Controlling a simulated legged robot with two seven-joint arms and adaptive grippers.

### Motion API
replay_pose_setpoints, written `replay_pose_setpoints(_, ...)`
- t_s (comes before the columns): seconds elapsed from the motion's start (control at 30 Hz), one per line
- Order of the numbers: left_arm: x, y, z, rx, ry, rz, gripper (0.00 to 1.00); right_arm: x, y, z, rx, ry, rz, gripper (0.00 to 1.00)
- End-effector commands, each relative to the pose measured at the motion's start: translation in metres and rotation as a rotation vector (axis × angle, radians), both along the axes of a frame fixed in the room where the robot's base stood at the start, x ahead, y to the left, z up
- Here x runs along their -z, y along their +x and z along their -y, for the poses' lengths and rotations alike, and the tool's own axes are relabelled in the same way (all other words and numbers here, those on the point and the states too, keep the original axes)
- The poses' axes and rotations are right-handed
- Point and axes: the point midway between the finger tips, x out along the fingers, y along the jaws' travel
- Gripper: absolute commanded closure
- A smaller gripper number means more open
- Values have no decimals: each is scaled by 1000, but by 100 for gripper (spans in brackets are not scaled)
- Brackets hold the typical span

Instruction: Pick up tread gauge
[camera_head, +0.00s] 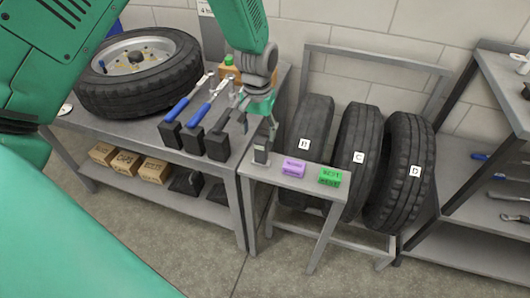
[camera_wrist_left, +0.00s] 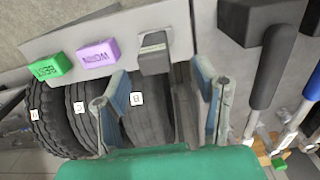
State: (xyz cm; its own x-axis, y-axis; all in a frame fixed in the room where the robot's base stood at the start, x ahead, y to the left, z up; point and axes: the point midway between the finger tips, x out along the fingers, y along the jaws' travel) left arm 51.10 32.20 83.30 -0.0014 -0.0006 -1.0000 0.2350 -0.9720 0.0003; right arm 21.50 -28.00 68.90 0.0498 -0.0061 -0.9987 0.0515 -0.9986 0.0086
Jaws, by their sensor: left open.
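A small upright dark grey block with a lighter top, which looks like the tread gauge (camera_head: 261,150), stands at the left end of a narrow grey side table (camera_head: 285,172). The gauge also shows in the left wrist view (camera_wrist_left: 154,58), near the table's edge. My left gripper (camera_head: 262,122) is above the gauge in the head view. In the left wrist view the gripper (camera_wrist_left: 160,78) has its two fingers spread, with the gauge beyond the gap between them. Nothing is held. My right gripper is not in view.
A purple block (camera_head: 293,168) and a green block (camera_head: 330,177) lie on the side table. Blue-handled tools (camera_head: 190,97) stand in black holders left of the gripper. Tires B (camera_head: 312,125), C (camera_head: 355,150) and D (camera_head: 410,165) stand in a rack behind.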

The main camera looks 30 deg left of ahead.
Motion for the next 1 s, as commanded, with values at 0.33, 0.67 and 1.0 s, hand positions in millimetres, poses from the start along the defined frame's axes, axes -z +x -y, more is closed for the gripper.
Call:
replay_pose_setpoints(0.33, 42, 0, 0, 1, -1, 1, 45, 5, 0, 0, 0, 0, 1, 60)
replay_pose_setpoints(0.67, 86, 1, 6, 1, -1, 0, 45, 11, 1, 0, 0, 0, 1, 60)
replay_pose_setpoints(1.0, 92, 1, 6, 1, -1, 2, 48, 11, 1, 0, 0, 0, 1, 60)
